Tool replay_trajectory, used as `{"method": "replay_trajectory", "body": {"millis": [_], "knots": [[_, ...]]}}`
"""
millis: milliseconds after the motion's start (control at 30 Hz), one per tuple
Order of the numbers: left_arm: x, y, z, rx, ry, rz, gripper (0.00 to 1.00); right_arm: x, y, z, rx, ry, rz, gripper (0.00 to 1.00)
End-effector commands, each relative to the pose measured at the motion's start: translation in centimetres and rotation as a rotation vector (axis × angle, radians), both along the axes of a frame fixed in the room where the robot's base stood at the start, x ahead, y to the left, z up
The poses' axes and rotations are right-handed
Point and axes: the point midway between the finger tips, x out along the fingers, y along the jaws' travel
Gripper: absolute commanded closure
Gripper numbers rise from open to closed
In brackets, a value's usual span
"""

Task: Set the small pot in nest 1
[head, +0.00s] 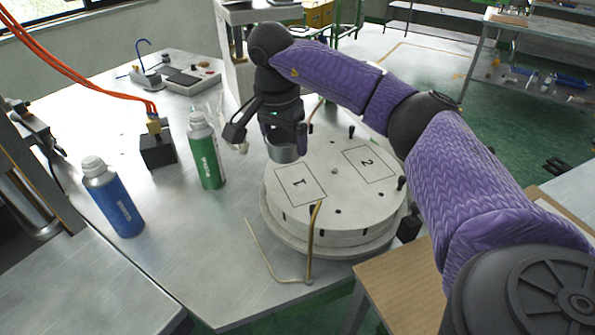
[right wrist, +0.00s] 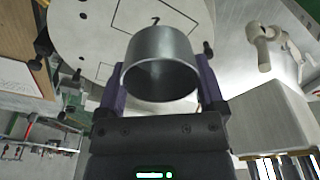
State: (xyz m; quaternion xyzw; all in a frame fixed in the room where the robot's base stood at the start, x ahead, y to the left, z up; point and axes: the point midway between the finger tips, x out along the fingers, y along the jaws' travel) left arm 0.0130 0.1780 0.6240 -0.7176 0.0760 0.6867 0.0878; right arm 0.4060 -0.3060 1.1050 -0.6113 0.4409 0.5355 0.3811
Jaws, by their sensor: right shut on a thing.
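The small pot (head: 283,152) is a plain grey metal cup. My right gripper (head: 283,138) is shut on it and holds it at the back left edge of the round turntable (head: 335,200). Nest 1 (head: 300,187) is an outlined square marked 1 on the turntable's top, just in front of the pot, and is empty. Nest 2 (head: 369,163), to its right, is also empty. In the right wrist view the pot (right wrist: 160,45) sits between both fingers, its round opening facing the camera. Whether its base touches the turntable cannot be told. My left gripper is not in view.
A green bottle (head: 206,155) and a blue bottle (head: 114,200) stand left of the turntable on the metal table (head: 200,250). A black block (head: 157,150) with orange hoses is behind them. A bent brass rod (head: 312,245) rises at the turntable's front. Dark pegs stand around its rim.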

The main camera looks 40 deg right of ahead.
Motion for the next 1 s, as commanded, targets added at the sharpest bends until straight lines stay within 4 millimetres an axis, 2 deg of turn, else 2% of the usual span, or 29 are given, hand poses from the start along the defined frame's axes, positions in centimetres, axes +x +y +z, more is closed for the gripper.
{"method": "replay_trajectory", "body": {"millis": [33, 100, 167, 200, 367, 667, 1000], "knots": [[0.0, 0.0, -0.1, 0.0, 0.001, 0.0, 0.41, 0.1, -1.3, 0.3, 0.006, -0.003, -0.087, 0.83], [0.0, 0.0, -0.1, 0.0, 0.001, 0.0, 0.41, 0.0, -2.6, 0.6, 0.012, -0.005, -0.18, 0.83], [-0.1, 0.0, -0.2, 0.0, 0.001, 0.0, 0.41, 0.0, -3.3, 0.5, 0.016, -0.004, -0.225, 0.83], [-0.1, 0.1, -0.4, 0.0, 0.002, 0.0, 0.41, -0.1, -3.5, -0.2, 0.017, -0.002, -0.242, 0.83], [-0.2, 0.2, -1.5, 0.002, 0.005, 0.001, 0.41, -0.1, -3.6, -4.3, 0.017, 0.001, -0.25, 0.83], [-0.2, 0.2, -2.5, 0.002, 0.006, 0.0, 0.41, -0.1, -3.6, -9.2, 0.016, 0.0, -0.248, 0.83], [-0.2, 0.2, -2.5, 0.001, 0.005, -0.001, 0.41, -0.1, -3.5, -9.6, 0.017, -0.003, -0.246, 0.83]]}}
